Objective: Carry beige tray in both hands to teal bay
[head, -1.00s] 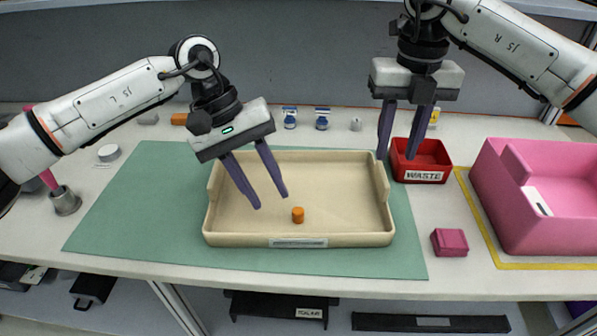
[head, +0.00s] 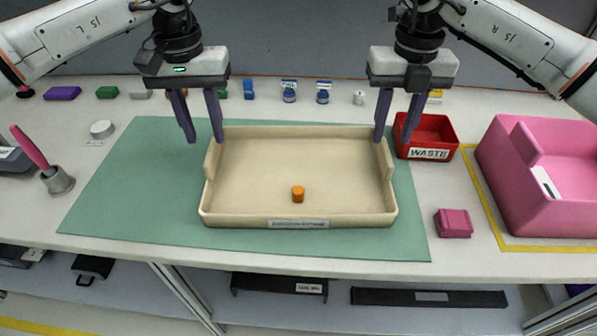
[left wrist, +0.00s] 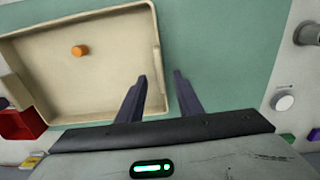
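The beige tray (head: 298,216) lies flat on a green-teal mat (head: 130,200), with a raised grip on each short side. An orange cylinder (head: 298,194) stands inside it. My left gripper (head: 205,140) is open and empty by the tray's left wall. In the left wrist view its fingers (left wrist: 160,76) appear on either side of the tray's wall (left wrist: 152,30); contact cannot be told. My right gripper (head: 393,140) is open and empty by the tray's right wall, its fingers overlapping that wall's far end in the head view. No separate teal bay can be made out.
A red WASTE bin (head: 430,154) stands close right of the tray, near my right gripper. A pink block (head: 453,224) and a large pink bin (head: 520,200) are further right. A grey cup with a pink-handled tool (head: 57,180) is at left. Small bottles (head: 289,93) line the back.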

